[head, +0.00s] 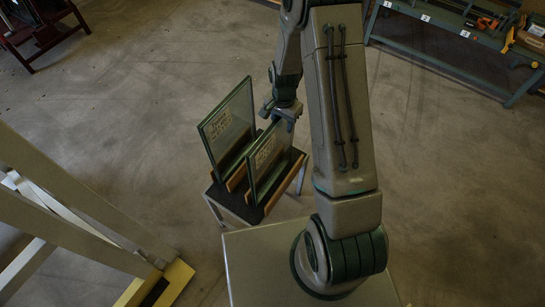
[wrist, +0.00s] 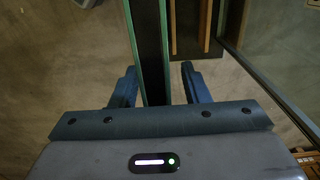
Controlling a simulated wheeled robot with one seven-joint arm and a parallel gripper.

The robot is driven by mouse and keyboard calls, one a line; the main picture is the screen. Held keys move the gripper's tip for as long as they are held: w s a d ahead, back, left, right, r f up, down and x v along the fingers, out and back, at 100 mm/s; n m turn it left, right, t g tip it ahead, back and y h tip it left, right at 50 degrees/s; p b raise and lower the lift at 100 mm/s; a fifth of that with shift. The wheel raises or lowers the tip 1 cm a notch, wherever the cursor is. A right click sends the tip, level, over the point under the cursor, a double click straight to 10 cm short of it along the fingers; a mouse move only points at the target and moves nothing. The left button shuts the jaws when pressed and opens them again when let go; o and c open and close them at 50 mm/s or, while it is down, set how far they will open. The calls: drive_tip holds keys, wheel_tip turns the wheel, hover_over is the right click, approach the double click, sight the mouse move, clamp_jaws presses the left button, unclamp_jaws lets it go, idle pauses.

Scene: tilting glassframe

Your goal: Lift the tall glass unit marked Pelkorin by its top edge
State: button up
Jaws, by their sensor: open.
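Two framed glass units stand in slots on a small stand in the head view. The left unit (head: 229,118) reaches higher in the picture; the right unit (head: 267,163) is nearer me and lower. Each has a pale label, too small to read, so I cannot tell which says Pelkorin. My gripper (head: 287,117) is at the upper right corner of the right unit. In the wrist view my gripper (wrist: 160,88) is open, with one finger on each side of a green-edged glass unit (wrist: 153,45). Gaps show on both sides. The other unit's pane (wrist: 265,50) is at the right.
The stand (head: 236,207) has a dark top and wooden slats (head: 275,197). A workbench (head: 450,52) with tools is at the back right. A pale frame on a yellow base (head: 172,282) is at the lower left.

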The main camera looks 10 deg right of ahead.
clamp_jaws()
drive_tip(key=shift+r, duration=0.1)
idle(1.3)
